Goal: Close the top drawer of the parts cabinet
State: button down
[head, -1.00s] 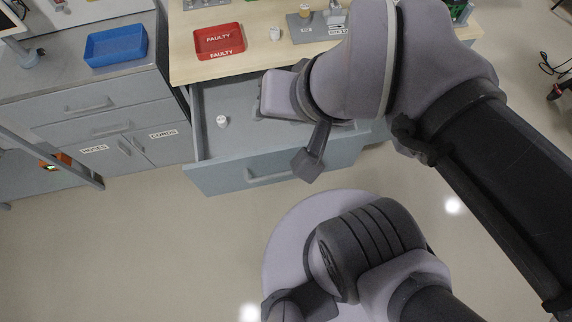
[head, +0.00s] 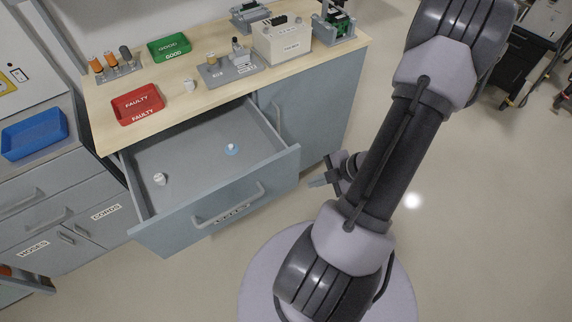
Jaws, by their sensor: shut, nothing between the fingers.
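The parts cabinet (head: 318,118) is grey-blue with a pale wood top. Its top drawer (head: 215,218) is pulled well out, with a bar handle (head: 228,206) and a partly legible label on the front. Inside lie a small white part (head: 160,179) at the left and a small blue and white part (head: 232,149) toward the right. My gripper (head: 316,183) is just right of the drawer front's right end, small and partly hidden by my arm. It is shut and empty, and appears apart from the drawer.
On the top stand a red FAULTY tray (head: 138,104), a green GOOD tray (head: 170,48), a cream box (head: 282,42) and a grey fixture (head: 230,68). A grey cabinet with a blue bin (head: 34,134) adjoins at left.

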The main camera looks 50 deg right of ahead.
jog(key=b, duration=0.6)
send_near(280, 181)
notch_tip(280, 181, down, 4)
jog(key=s+a, duration=0.1)
jog(key=a, duration=0.1)
jog(key=w, duration=0.3)
jog(key=shift+w+d+b, duration=0.3)
jog(key=shift+d+b, duration=0.05)
jog(key=shift+b, duration=0.05)
jog(key=shift+r, duration=0.1)
